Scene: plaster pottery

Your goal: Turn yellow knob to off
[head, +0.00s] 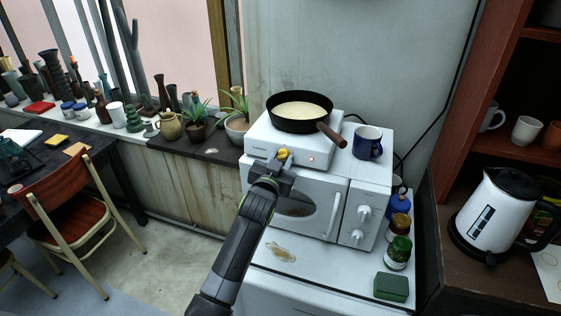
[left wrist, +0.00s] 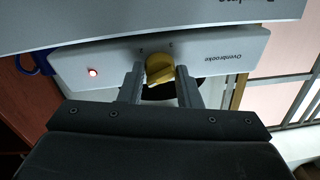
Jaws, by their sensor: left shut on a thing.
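The yellow knob (head: 283,154) is on the front of a white hot plate (head: 262,148) that stands on the microwave. My left gripper (head: 276,161) is at the knob and shut on it. In the left wrist view the knob (left wrist: 159,69) sits between the two fingers of the left gripper (left wrist: 160,82). A small red light (left wrist: 93,72) on the hot plate's front is lit. A black pan (head: 300,112) with pale contents sits on the hot plate. My right gripper is not in view.
The white microwave (head: 330,210) is under the hot plate. A blue mug (head: 367,143) stands right of the pan, whose handle (head: 331,136) points toward the front right. Jars (head: 399,252) and a green sponge (head: 391,287) lie at the right. Potted plants (head: 196,130) stand at the left.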

